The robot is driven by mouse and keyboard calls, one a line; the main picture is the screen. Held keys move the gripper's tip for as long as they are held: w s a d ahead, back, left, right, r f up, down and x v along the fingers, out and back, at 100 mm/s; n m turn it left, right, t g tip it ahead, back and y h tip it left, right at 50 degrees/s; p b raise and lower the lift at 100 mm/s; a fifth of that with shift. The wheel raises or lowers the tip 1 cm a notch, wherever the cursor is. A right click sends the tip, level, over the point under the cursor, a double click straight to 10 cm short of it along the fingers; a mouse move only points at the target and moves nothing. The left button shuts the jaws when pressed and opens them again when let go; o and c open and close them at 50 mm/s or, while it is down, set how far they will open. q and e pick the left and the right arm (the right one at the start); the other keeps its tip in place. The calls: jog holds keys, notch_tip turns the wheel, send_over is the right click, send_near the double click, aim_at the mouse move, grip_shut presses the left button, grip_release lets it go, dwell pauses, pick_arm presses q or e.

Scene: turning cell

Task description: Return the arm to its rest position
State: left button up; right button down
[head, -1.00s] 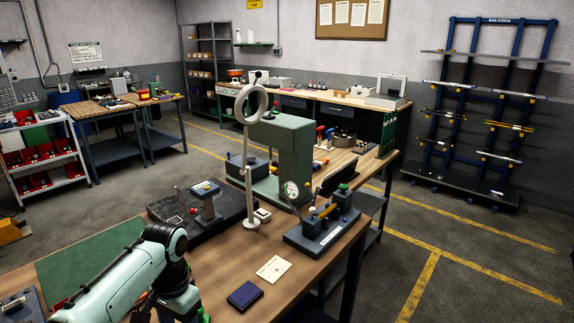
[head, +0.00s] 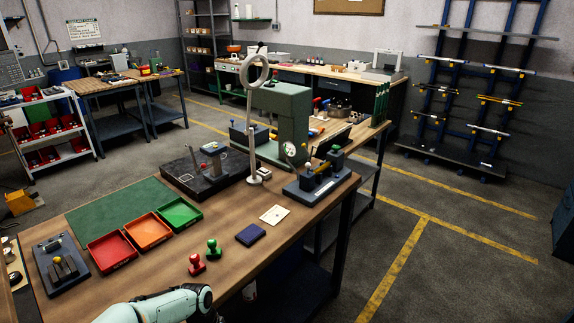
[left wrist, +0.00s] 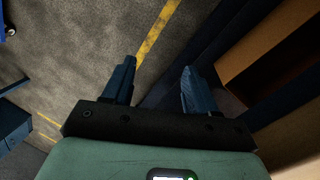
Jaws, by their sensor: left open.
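My left arm shows as a pale green link at the bottom of the head view, in front of the bench's near edge. Its gripper is outside that view. In the left wrist view my left gripper (left wrist: 157,90) has its two blue fingers spread apart with nothing between them. Beyond the fingers are the grey floor and a yellow floor line (left wrist: 152,37). A brown panel-like surface (left wrist: 262,50) lies to the right of the fingers, apart from them. My right gripper is in neither view.
The wooden bench (head: 225,225) holds red (head: 112,251), orange (head: 148,231) and green (head: 180,214) trays, a red stamp (head: 196,264), a green stamp (head: 213,249), a blue pad (head: 251,235) and a ring-topped stand (head: 252,130). Open floor (head: 450,270) lies to the right.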

pick_arm(q)
jog(key=s+d+f+n+h, duration=0.1)
jog(key=s+d+f+n, duration=0.1)
jog(key=s+f, duration=0.5)
jog(key=s+d+f+n+h, duration=0.15)
jog(key=s+f, duration=0.35)
jog(key=f, duration=0.5)
jog(key=s+d+f+n, duration=0.1)
jog(key=s+f+n, duration=0.3)
jog(key=s, duration=1)
jog(key=shift+s+d+f+t, duration=0.2)
jog(key=shift+f+t, duration=0.2)
jog(key=shift+f, duration=0.45)
jog(key=shift+y, duration=0.25)
